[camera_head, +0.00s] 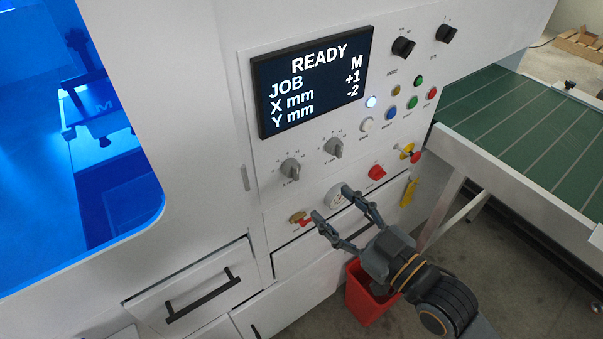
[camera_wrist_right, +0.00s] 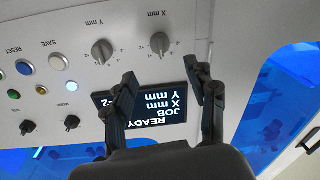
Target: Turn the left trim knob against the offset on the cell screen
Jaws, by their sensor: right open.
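The cell screen (camera_head: 312,80) reads READY, JOB M, X mm +1, Y mm -2. It shows upside down in the wrist view (camera_wrist_right: 145,103), partly hidden by my fingers. The left trim knob (camera_head: 290,169), grey and labelled X mm, sits below the screen; in the wrist view it is the right-hand knob (camera_wrist_right: 160,44). The Y mm knob (camera_head: 334,148) is beside it, and it also shows in the wrist view (camera_wrist_right: 102,51). My right gripper (camera_head: 333,204) is open and empty, below both knobs in the head view and touching neither. My left gripper is out of view.
Coloured buttons (camera_head: 390,113) and two black selectors (camera_head: 403,47) lie right of the screen. A red knob (camera_head: 376,172) and a round white dial (camera_head: 335,197) are near my gripper. Drawers (camera_head: 195,291) are below, a red bin (camera_head: 365,300) beneath my arm, a green conveyor (camera_head: 520,115) at right.

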